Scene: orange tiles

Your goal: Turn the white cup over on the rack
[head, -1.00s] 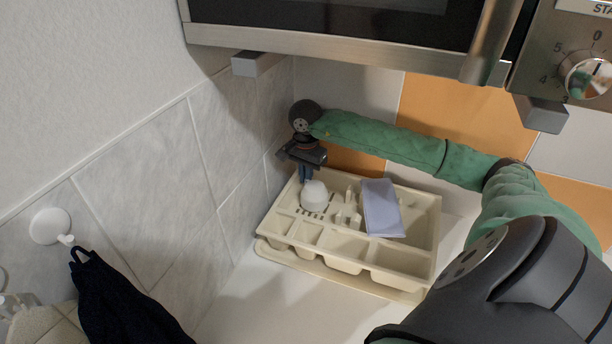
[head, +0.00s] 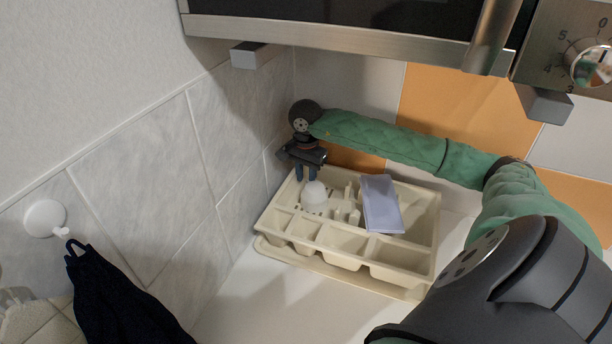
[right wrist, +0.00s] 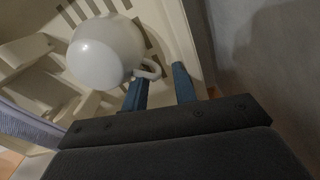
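The white cup (head: 315,196) sits in the back left part of the cream rack (head: 345,262). In the right wrist view the cup (right wrist: 106,52) shows a smooth rounded outside, with its handle (right wrist: 149,69) towards the fingers; I see no open mouth. My right gripper (head: 306,173) is just behind the cup, pointing down. In the right wrist view its blue fingers (right wrist: 160,86) are apart, with the handle's end close to the left finger. I cannot tell whether they touch. My left gripper is not in view.
A pale lilac flat item (head: 381,204) lies in the rack, right of the cup. Tiled walls close in at the left and back. A microwave (head: 350,35) hangs above the rack. A dark cloth (head: 115,300) hangs from a white hook at lower left. White counter is clear in front.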

